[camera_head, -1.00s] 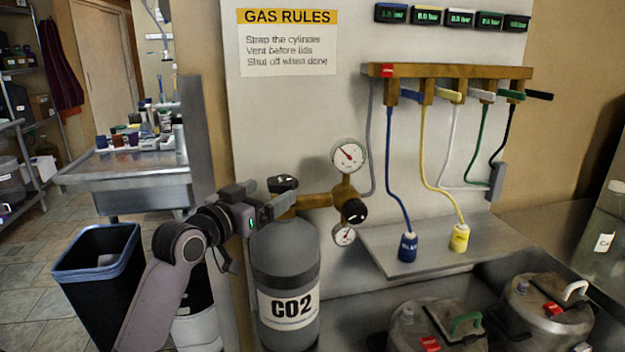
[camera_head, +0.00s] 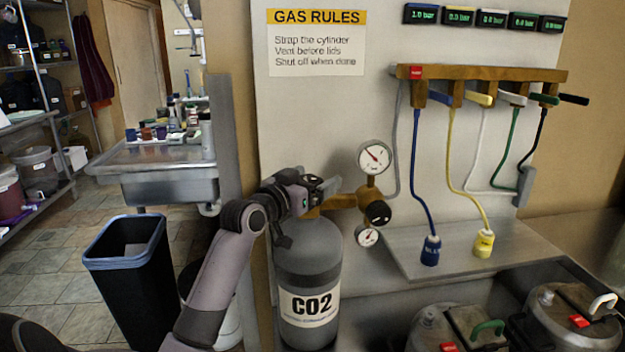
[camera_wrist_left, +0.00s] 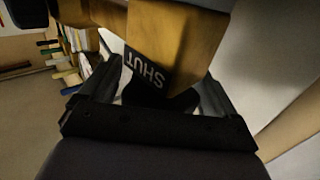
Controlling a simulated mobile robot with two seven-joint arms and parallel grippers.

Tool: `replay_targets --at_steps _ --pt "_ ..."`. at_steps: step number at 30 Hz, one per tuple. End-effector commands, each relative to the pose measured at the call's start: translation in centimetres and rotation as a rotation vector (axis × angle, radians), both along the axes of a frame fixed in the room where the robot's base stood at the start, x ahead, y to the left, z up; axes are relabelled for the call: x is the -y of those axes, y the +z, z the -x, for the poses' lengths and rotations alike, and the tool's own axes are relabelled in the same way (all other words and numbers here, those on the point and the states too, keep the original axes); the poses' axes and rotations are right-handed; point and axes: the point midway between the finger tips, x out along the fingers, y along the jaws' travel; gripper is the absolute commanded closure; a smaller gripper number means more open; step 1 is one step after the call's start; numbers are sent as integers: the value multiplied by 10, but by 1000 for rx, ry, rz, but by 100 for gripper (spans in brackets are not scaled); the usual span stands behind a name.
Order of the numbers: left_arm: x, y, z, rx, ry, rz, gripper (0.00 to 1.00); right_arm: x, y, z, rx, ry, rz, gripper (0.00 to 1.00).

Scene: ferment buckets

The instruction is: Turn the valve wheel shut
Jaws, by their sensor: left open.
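The grey CO2 cylinder (camera_head: 308,262) stands upright against the panel in the head view, with a brass valve body (camera_head: 340,201) and gauges at its top. My left gripper (camera_head: 322,186) is at the cylinder's top, where the black valve wheel sits; it mostly hides the wheel. In the left wrist view, the gripper's dark fingers (camera_wrist_left: 158,92) are open, one on each side of a brass block (camera_wrist_left: 178,40) with a black "SHUT" label (camera_wrist_left: 146,72). I cannot tell whether the fingers touch the wheel. My right gripper is out of view.
A round pressure gauge (camera_head: 374,157) and black regulator knob (camera_head: 378,212) are close right of the gripper. A brass manifold (camera_head: 480,73) with hoses hangs on the panel. A black bin (camera_head: 130,280) stands left, with metal kegs (camera_head: 440,328) at lower right.

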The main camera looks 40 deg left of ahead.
Motion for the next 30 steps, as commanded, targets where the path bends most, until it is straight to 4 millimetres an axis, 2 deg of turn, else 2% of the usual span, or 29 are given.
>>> replay_targets --at_steps 2,3,8,20,30 --pt "0 0 0 0 0 0 10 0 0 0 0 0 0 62" --pt "0 0 0 0 0 1 13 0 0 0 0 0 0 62" --pt "0 0 0 0 0 1 65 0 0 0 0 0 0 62" --pt "0 -3 0 0 -39 -2 65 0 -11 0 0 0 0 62" --pt "2 -7 0 -2 -213 -6 65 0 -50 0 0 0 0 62"
